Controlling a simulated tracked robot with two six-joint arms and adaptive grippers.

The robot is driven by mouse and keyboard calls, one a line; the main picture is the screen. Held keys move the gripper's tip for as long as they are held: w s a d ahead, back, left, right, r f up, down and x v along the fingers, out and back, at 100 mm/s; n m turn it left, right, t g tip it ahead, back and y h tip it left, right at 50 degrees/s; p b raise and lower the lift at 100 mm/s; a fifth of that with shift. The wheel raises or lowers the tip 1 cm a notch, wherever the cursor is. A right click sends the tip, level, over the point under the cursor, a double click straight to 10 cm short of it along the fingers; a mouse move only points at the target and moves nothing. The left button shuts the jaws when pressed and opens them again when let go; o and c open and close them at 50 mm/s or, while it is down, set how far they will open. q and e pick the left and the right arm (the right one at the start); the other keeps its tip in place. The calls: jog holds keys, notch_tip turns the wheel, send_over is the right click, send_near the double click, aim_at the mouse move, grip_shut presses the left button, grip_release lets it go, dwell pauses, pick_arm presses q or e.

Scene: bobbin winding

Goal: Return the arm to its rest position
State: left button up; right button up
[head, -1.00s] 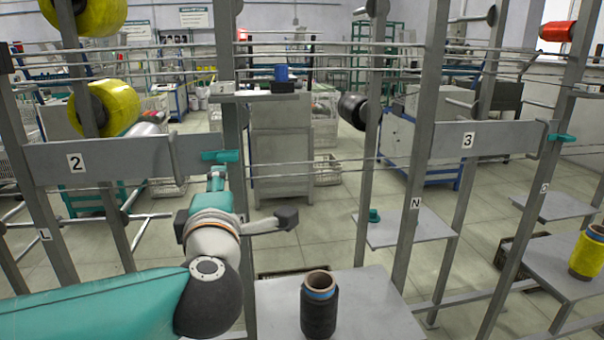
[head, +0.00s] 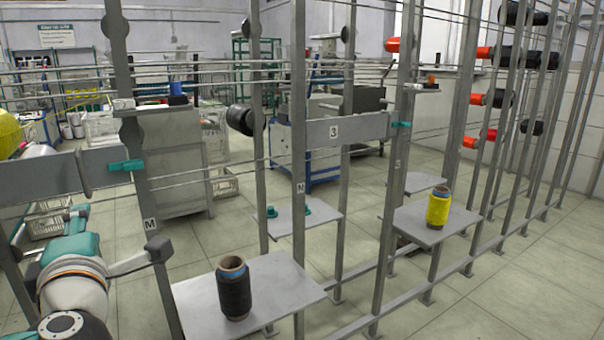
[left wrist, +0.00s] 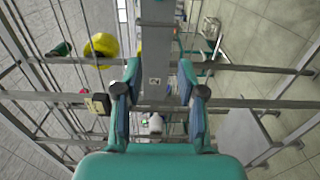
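My left arm (head: 72,285) is at the lower left of the head view, in front of the rack; its gripper is mostly hidden there. In the left wrist view my left gripper (left wrist: 161,92) is open, its two teal fingers apart. No object is held between them; a grey rack post (left wrist: 157,55) shows beyond. A black bobbin (head: 234,288) with a blue band stands upright on the near grey shelf (head: 285,280), right of the arm and apart from it. My right gripper is not in view.
Rack posts and horizontal bars cross in front of the arm. A yellow bobbin (head: 438,207) stands on a shelf to the right. Teal pegs (head: 270,211) are on a shelf behind. Red and black bobbins (head: 478,99) hang at the right. Floor at the lower right is clear.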

pick_arm(q)
jog(key=w+a+f+m+g, duration=0.1)
jog(key=w+f+g, duration=0.1)
jog(key=f, duration=0.5)
jog(key=w+a+f+m+g, duration=0.1)
jog(key=w+f, duration=0.2)
jog(key=f, duration=0.4)
jog(key=d+f+m+g+h, duration=0.15)
jog(key=f+m, duration=0.25)
jog(key=f, duration=1)
jog(key=d+f+m+g+h, duration=0.1)
jog(key=d+f+m+h, duration=0.2)
jog(key=f, duration=1.1)
jog(key=s+d+f+m+g+h, duration=0.3)
jog(key=s+d+f+m, duration=0.15)
jog(key=s+f, duration=0.4)
jog(key=s+d+f+m+g+h, duration=0.35)
jog(key=s+d+f, duration=0.2)
jog(key=f, duration=0.55)
jog(key=s+d+m+g+h, duration=0.25)
jog(key=s+d+m, duration=0.3)
jog(key=s, duration=0.35)
notch_tip(320, 180, up, 17)
jog(key=p, duration=1.8)
jog(key=shift+r, duration=0.2)
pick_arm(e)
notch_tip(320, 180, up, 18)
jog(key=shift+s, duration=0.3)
